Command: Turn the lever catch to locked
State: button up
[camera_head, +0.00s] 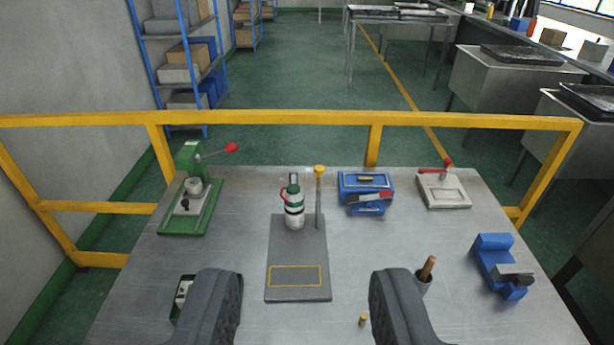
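A light grey plate (457,196) lies at the back right of the metal table, with a red-handled lever (447,167) standing up at its back edge. This looks like the lever catch, but its locked or unlocked marks are too small to read. A blue box (352,182) left of it also has a red-tipped handle (383,195) on its front, so I cannot be sure which is the catch. My gripper (306,275) is open and empty, its two dark grey fingers wide apart at the bottom of the view. It is nearer than both things and touches neither.
A yellow rail (270,118) runs behind.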

aim_at(319, 170)
jog(key=z, duration=0.1)
jog(key=i, duration=0.9)
jog(key=u, duration=0.05)
